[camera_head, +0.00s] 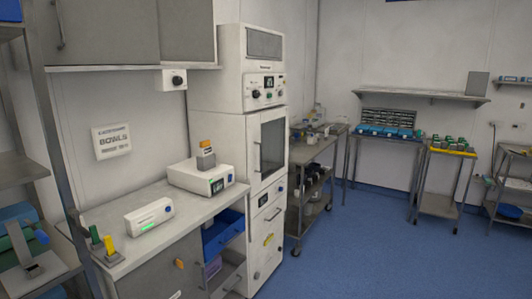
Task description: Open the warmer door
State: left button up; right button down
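The warmer (222,90) is a tall white cabinet standing against the wall near the middle of the head view. Its upper door (254,187) has a dark glass window (272,146) and looks shut. A vertical handle (260,157) is on the left side of that door. A control panel with knobs and a small display (264,90) is above the door. A lower white front (266,238) with its own handle is below it. Neither of my grippers shows in this view, so nothing of mine is seen at the door.
A wheeled cart (318,152) stands just right of the warmer. Blue floor (370,245) in front of the warmer and to the right is clear.

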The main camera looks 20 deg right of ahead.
aim_at(254, 122)
jog(key=i+l, duration=0.45)
jog(key=l, duration=0.3)
jog(key=i+l+z, duration=0.1)
jog(key=i+l, duration=0.35)
jog(key=l, duration=0.3)
jog(key=i+l, duration=0.5)
jog(key=l, duration=0.2)
jog(key=i+l+z, duration=0.1)
jog(key=i+l, duration=0.4)
jog(key=l, duration=0.2)
jog(key=i+l, duration=0.5)
jog(key=l, duration=0.15)
